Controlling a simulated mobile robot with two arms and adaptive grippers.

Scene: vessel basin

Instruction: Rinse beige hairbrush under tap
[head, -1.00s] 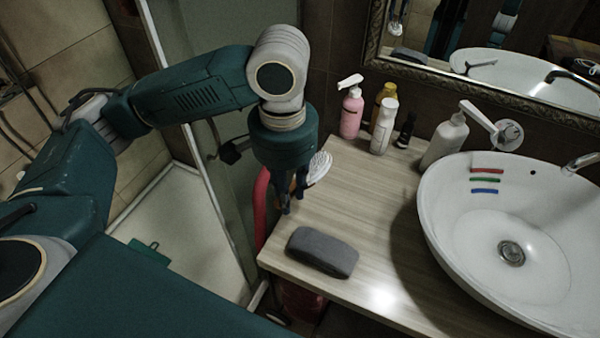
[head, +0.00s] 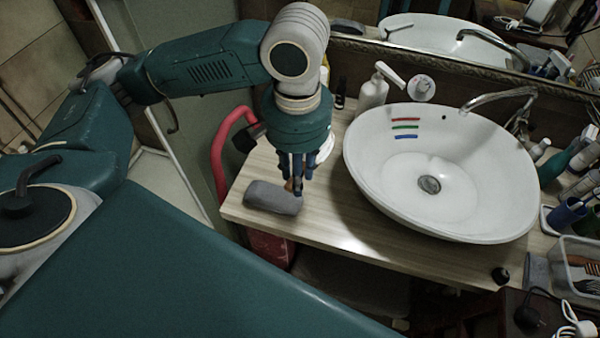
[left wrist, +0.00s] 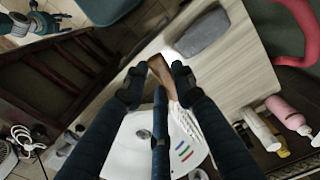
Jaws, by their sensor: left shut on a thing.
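My left gripper (head: 297,189) is over the left part of the counter, pointing down, beside the grey case and left of the basin. It is shut on the hairbrush, whose pale head (head: 325,150) shows partly behind the fingers. In the left wrist view the fingers (left wrist: 157,82) are around the brush's brown handle, and the pale bristled head (left wrist: 186,120) shows between them. The white basin (head: 375,165) with its drain is to the right. The curved metal tap (head: 500,96) rises behind the basin at the right.
The grey case (head: 270,198) lies near the counter's front left edge. A white pump bottle (head: 372,92) stands behind the basin's left side. Bottles, a blue cup (head: 567,214) and a clear box (head: 578,262) crowd the right. A mirror is behind.

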